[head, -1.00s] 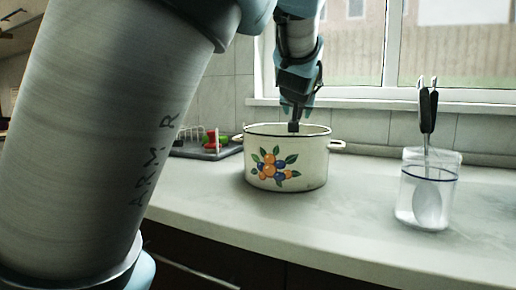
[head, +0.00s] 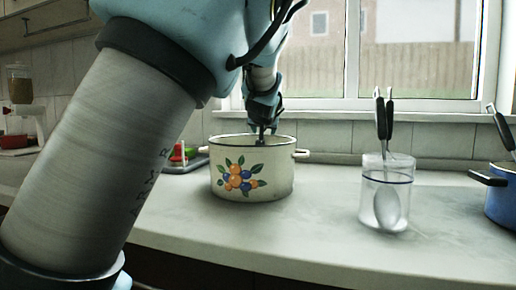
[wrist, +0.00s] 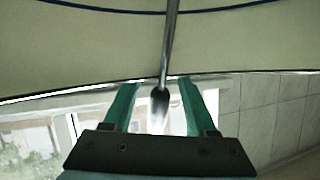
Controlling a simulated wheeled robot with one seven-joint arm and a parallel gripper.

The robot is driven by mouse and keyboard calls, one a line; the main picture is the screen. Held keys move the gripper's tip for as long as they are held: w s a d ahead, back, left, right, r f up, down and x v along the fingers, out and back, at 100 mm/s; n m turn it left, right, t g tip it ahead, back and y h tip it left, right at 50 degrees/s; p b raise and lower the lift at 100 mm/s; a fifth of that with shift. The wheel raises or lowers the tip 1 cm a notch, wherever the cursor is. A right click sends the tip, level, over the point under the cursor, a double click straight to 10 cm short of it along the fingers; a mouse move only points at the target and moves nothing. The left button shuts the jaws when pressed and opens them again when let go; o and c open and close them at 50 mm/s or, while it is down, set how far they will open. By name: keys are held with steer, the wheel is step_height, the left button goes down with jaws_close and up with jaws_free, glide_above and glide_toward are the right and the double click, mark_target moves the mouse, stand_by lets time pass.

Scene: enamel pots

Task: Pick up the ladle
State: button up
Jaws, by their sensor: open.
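My gripper (head: 262,130) is at the rim of the cream enamel pot (head: 252,180) with the painted fruit, pointing down. In the wrist view my gripper (wrist: 162,98) is open, its two green fingers apart. A thin metal stem with a dark end, seemingly the ladle (wrist: 171,45), runs down the picture to between the fingers. I see a gap on both sides of it. The cream curved surface behind it appears to be the pot (wrist: 80,55). The ladle's bowl is hidden in both views.
A clear jar (head: 385,212) with dark-handled utensils (head: 384,115) stands right of the pot. A blue pot (head: 503,200) with another dark handle sticking up is at the right edge. A window is behind. The counter (head: 310,235) in front is clear.

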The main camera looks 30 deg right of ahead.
steer(key=shift+w+d+f, duration=0.1)
steer(key=shift+w, duration=0.1)
jaws_close()
stand_by(0.4)
